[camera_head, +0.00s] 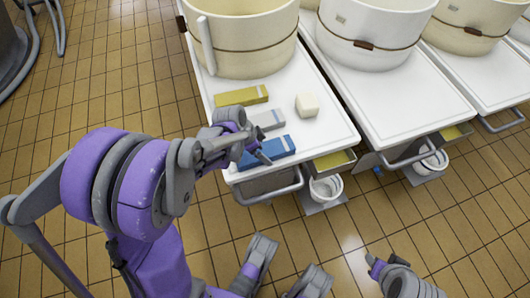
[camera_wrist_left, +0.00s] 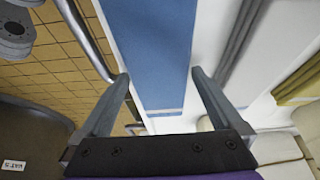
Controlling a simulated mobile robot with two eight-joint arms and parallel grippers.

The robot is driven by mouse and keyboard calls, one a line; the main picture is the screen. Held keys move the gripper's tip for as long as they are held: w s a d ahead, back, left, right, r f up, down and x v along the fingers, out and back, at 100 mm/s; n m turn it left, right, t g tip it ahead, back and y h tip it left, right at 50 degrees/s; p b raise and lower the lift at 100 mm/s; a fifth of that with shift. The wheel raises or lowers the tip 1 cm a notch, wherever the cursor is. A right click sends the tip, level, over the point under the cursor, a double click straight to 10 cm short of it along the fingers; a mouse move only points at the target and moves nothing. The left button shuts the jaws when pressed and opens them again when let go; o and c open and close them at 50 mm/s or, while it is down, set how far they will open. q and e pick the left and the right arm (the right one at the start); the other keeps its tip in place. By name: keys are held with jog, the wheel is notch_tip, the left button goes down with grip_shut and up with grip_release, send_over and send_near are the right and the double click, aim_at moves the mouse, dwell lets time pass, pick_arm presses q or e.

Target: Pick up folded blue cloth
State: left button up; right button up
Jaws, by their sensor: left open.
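The folded blue cloth (camera_head: 274,150) lies flat near the front edge of the white cart top. In the left wrist view the blue cloth (camera_wrist_left: 152,42) runs up between my fingers, with a pale band near its lower end. My left gripper (camera_head: 254,146) is over the left part of the cloth and hides some of it. In the wrist view the left gripper (camera_wrist_left: 157,76) is open, one finger on each side of the cloth, with nothing held. Whether the fingers touch the cloth is unclear. My right gripper (camera_head: 376,266) is low at the right, over the floor; its jaws are unclear.
A grey-white folded cloth (camera_head: 267,120), a yellow folded cloth (camera_head: 241,96) and a cream block (camera_head: 307,105) lie on the cart top (camera_head: 331,133). A large cream vat (camera_head: 245,40) stands behind them. The cart's front handle (camera_head: 272,195) is just below the cloth.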

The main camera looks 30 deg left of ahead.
pick_arm(q)
jog(key=c, duration=1.3)
